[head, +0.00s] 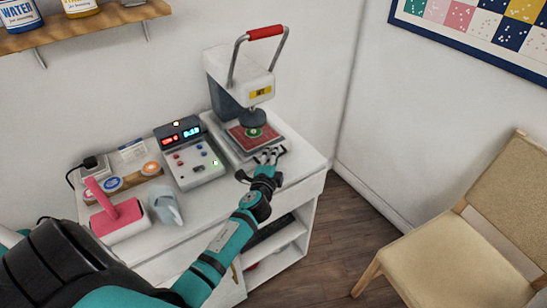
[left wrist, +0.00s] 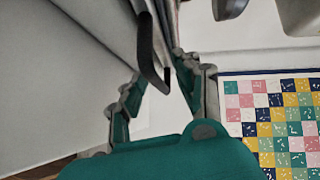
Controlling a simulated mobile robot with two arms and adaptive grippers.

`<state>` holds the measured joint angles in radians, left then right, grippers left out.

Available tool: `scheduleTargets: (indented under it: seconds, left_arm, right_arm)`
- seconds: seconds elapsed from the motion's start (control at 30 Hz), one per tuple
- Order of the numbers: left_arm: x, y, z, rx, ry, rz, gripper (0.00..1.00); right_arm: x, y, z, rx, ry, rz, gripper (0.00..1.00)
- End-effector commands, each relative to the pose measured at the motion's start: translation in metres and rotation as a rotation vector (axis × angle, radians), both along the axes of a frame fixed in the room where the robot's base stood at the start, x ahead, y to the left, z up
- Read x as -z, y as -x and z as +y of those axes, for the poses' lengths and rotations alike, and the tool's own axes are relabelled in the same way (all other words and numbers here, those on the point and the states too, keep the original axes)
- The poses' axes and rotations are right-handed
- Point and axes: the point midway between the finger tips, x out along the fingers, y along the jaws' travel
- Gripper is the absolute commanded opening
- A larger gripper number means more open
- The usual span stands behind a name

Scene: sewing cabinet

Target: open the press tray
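The press (head: 235,75) stands at the back right of the cabinet top, with a red-gripped lever (head: 265,32) raised. Under its round dark head lies the press tray (head: 282,148), carrying a red patterned piece with a green round mark (head: 254,133). My left gripper (head: 268,156) is at the tray's front edge. In the left wrist view its fingers (left wrist: 158,85) are apart, and a dark bent handle (left wrist: 150,52) shows between them. I cannot tell whether they touch it. My right gripper is not in view.
A control box (head: 190,155) with lit displays stands left of the press. A pink-handled tool (head: 115,215) and a grey-blue object (head: 164,206) lie farther left on the cabinet top (head: 205,207). A chair (head: 450,255) stands at the right, with open floor between.

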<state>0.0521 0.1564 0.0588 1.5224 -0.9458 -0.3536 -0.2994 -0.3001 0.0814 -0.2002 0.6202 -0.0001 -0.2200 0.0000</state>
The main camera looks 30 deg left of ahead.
Motion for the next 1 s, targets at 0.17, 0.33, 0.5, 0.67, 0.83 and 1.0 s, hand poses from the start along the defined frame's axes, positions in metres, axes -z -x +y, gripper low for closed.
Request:
scheduleTargets:
  seconds: [0.17,0.33,0.5,0.67,0.83,1.0]
  left_arm:
    - [0.0007,-0.0016,0.0009,0.0,0.0,0.001,0.33]
    - [0.0006,-0.0014,0.0006,0.0,0.0,0.001,0.25]
    - [0.0014,-0.0012,0.0004,0.0,0.001,0.002,0.02]
    - [0.0018,-0.0009,0.0004,-0.001,0.001,0.003,0.0]
    - [0.0022,-0.0007,0.0006,-0.001,0.0,0.004,0.0]
    - [0.003,-0.0001,-0.0006,-0.001,0.001,0.005,0.0]
  right_arm:
    - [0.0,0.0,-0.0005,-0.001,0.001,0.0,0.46]
    - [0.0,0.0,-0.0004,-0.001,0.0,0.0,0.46]
    - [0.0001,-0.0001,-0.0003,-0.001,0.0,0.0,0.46]
    - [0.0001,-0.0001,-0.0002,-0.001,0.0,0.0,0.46]
    - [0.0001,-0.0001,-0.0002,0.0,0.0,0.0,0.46]
    - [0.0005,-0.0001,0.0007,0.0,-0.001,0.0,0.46]
